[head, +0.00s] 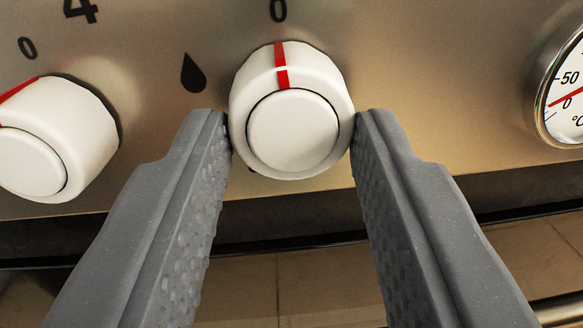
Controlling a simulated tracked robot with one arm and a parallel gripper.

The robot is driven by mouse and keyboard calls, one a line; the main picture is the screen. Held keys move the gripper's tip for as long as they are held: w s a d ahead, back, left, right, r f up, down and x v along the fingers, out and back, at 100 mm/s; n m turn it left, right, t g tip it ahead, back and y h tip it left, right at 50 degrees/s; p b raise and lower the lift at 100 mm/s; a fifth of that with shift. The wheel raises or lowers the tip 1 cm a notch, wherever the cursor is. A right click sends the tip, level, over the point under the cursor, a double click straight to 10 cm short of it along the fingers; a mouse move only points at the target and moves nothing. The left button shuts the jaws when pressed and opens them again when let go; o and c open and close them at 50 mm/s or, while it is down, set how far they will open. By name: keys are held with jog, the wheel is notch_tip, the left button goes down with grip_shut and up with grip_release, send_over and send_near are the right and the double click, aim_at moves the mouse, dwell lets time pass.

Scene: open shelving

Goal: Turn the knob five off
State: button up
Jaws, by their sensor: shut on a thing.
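A white round knob (312,86) with a red stripe is on the metal control panel in the upper middle of the head view. Its red stripe points almost straight up, toward a black 0 printed above it. My gripper (291,128) has its two grey textured fingers on the left and right sides of this knob, with the fingertips touching its sides. The gripper is shut on the knob. No number naming this knob shows in the frame.
Another white knob (85,125) with a red mark is at the left, under a printed 4 and a 0. A round temperature dial (565,95) is at the right edge. Below the panel (440,80) are a dark gap and a tiled brown surface (290,285).

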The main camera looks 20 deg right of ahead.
jog(key=shift+f+m, duration=0.2)
jog(key=shift+m, duration=0.4)
jog(key=o, duration=1)
jog(key=shift+c, duration=0.2)
jog(key=shift+o, duration=0.2)
jog(key=shift+r, duration=0.15)
jog(key=shift+p+v, duration=0.4)
jog(key=shift+v, duration=0.95)
jog(key=p+v, duration=0.1)
jog(key=v, duration=1)
jog(key=shift+p, duration=0.35)
